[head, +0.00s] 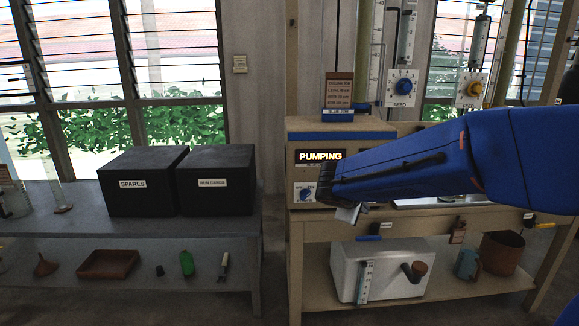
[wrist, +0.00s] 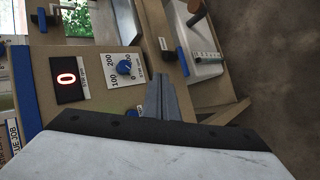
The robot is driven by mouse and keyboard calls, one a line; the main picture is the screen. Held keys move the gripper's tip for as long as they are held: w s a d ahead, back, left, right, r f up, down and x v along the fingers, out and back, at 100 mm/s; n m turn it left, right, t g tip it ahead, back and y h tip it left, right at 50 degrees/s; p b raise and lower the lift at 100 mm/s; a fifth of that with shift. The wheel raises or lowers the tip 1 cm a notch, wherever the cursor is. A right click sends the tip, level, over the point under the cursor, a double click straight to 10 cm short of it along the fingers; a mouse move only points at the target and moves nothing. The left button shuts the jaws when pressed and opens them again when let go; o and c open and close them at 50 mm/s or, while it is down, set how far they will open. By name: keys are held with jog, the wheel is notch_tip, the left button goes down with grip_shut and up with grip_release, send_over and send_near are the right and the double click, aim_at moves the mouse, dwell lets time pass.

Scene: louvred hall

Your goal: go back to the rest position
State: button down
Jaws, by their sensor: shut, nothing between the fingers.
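My gripper (head: 348,213) is at the end of my blue arm, which reaches in from the right in the head view. It is in front of the tan pump unit (head: 300,130), close to its lit display (head: 319,156) reading PUMPING. In the wrist view, the fingers of my gripper (wrist: 161,90) are together, with nothing between them. The wrist view is turned sideways and shows a display (wrist: 68,78) reading 0 and a blue knob (wrist: 124,67) beside the fingers. I cannot tell whether the fingers touch the panel.
The tan bench (head: 330,230) stands below, with a white tank (head: 350,272) on its lower shelf. Two black boxes, SPARES (head: 135,184) and another (head: 222,182), stand on the grey bench (head: 100,225) at left. Gauge columns with a FEED knob (head: 403,87) rise behind.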

jog(key=s+d+f+m+g+y, duration=0.1)
jog(key=s+d+m, duration=0.2)
jog(key=s, duration=0.6)
jog(key=s+d+m+g+y, duration=0.1)
jog(key=s+d+m+g, duration=0.2)
jog(key=s, duration=0.6)
jog(key=s+a+f+m+y, duration=0.1)
jog(key=s+f+m+y, duration=0.1)
jog(key=s, duration=0.6)
jog(key=s+a+f+m+y, duration=0.2)
jog(key=s, duration=0.6)
jog(key=shift+s+f+t+y, duration=0.15)
jog(key=shift+s+t+y, duration=0.15)
jog(key=shift+t, duration=0.1)
